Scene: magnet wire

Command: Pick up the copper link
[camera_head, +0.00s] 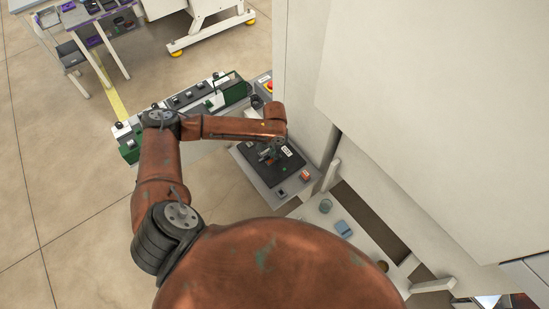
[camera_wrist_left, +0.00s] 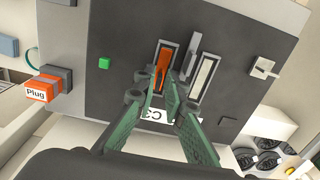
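The copper link (camera_wrist_left: 163,60) is an orange, narrow piece in a light-framed slot on a dark panel, seen in the left wrist view. My left gripper (camera_wrist_left: 165,78) has green fingers that stand apart on either side of the link's lower part. The fingers look open, and I cannot tell whether either one touches the link. In the head view my left gripper (camera_head: 268,155) is small over the dark panel (camera_head: 286,168), and the link cannot be made out there. My right gripper is not in view.
A second slot (camera_wrist_left: 202,78) with a pale insert lies right of the link. An orange plug block (camera_wrist_left: 42,89) sits at the panel's left, and a light switch (camera_wrist_left: 263,67) at its right. A tall pale cabinet (camera_head: 420,120) stands close on the right in the head view.

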